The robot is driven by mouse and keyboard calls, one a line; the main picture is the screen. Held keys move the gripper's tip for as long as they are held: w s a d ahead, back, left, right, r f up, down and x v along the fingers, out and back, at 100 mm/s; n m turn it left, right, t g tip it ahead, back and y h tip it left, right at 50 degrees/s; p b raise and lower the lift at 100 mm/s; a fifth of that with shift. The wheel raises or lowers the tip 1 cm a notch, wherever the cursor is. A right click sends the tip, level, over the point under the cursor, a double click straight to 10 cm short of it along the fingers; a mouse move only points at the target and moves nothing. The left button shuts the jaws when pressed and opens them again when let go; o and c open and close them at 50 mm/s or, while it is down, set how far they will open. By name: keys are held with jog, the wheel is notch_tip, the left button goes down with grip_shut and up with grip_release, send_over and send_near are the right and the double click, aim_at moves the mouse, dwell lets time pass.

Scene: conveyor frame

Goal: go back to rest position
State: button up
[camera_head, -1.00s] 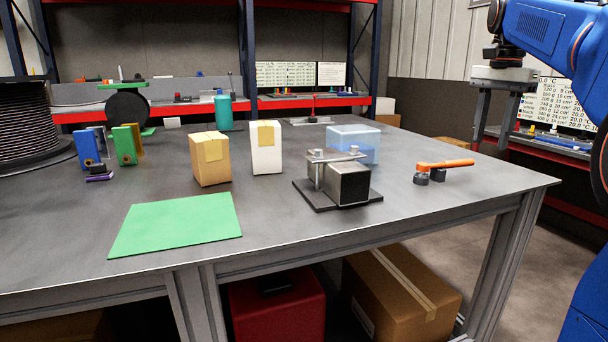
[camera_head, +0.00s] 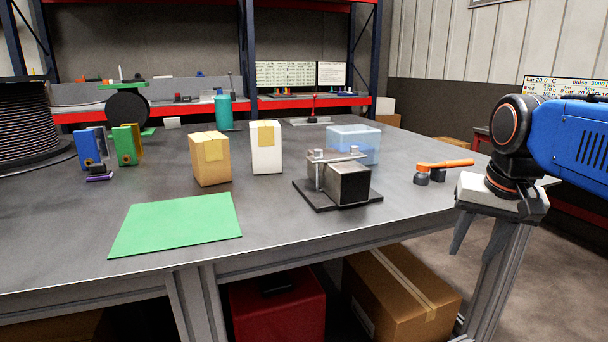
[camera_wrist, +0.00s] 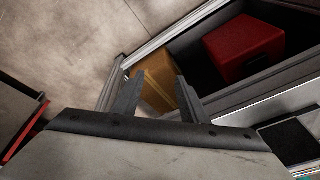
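My gripper (camera_head: 478,240) hangs at the right of the head view, beside the table's right front corner, with its fingers pointing down. The two fingers are spread apart with nothing between them. In the wrist view my gripper (camera_wrist: 155,95) is also open and empty, with the floor and the table's lower frame beyond the fingers. My blue arm reaches in from the right edge of the head view.
The grey table (camera_head: 270,220) holds a green mat (camera_head: 178,222), a tan box (camera_head: 209,160), a white box (camera_head: 266,150), a metal fixture (camera_head: 345,182), a clear blue bin (camera_head: 354,143) and an orange-handled tool (camera_head: 445,164). A cardboard box (camera_head: 400,295) and red box (camera_head: 278,310) sit underneath.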

jog(key=s+a+f+n, duration=0.1)
jog(key=s+f+n, duration=0.1)
jog(key=s+f, duration=0.3)
jog(key=s+a+f+n+t, duration=0.1)
jog(key=s+f, duration=0.4)
jog(key=f, duration=0.5)
jog(key=shift+s+a+f+n+t, duration=0.35)
jog(key=shift+a+n, duration=0.2)
jog(key=shift+n, duration=0.25)
